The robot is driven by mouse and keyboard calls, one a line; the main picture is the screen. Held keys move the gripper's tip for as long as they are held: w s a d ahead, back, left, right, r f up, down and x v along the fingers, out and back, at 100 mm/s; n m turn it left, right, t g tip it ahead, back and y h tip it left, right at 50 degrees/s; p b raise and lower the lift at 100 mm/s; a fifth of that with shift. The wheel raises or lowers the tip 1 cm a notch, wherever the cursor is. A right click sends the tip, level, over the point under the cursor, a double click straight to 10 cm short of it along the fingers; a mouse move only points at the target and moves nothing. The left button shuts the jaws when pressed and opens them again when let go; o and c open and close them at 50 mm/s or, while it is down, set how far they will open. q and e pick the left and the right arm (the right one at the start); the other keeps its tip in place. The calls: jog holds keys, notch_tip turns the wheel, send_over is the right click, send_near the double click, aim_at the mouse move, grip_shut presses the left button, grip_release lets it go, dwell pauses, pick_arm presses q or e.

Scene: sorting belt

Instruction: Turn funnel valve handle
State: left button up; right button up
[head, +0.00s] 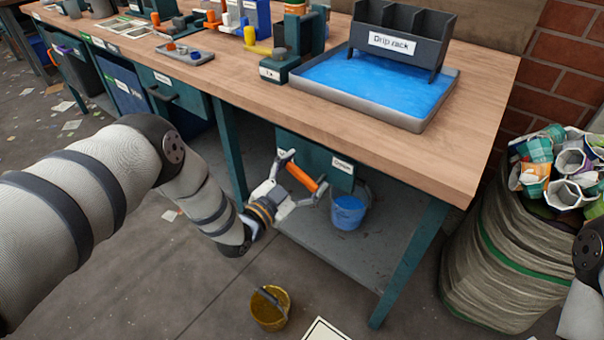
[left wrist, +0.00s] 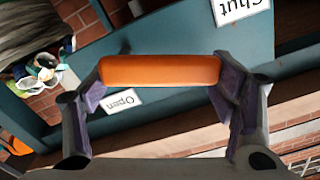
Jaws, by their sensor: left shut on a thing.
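The orange valve handle (head: 301,177) is on the front of a teal box (head: 335,178) under the table edge. It lies diagonally, from upper left to lower right, in the head view. My left gripper (head: 304,175) is shut on it, one finger at each end. In the left wrist view the orange handle (left wrist: 160,70) spans between the two fingers. An upside-down "Open" label (left wrist: 125,101) and a "Shut" label (left wrist: 240,8) show on the teal face. The funnel cannot be made out. My right gripper is out of view.
A blue bucket (head: 348,214) stands on the lower shelf (head: 325,258) below the box. A yellow bucket (head: 270,309) is on the floor. A tray of blue liquid (head: 438,112) with a drip rack (head: 402,40) sits on the table. A full sack (head: 500,255) stands at the right.

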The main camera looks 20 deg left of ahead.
pick_arm(q)
jog(key=shift+s+d+r+m+p, duration=0.1)
jog(key=shift+d+r+m+p, duration=0.1)
jog(key=shift+m, duration=0.5)
jog(key=shift+d+r+m+p, duration=0.1)
jog(key=shift+d+r+m, duration=0.05)
jog(key=shift+m, duration=0.55)
jog(key=o, duration=1.7)
jog(key=shift+s, duration=0.1)
jog(key=v, duration=1.2)
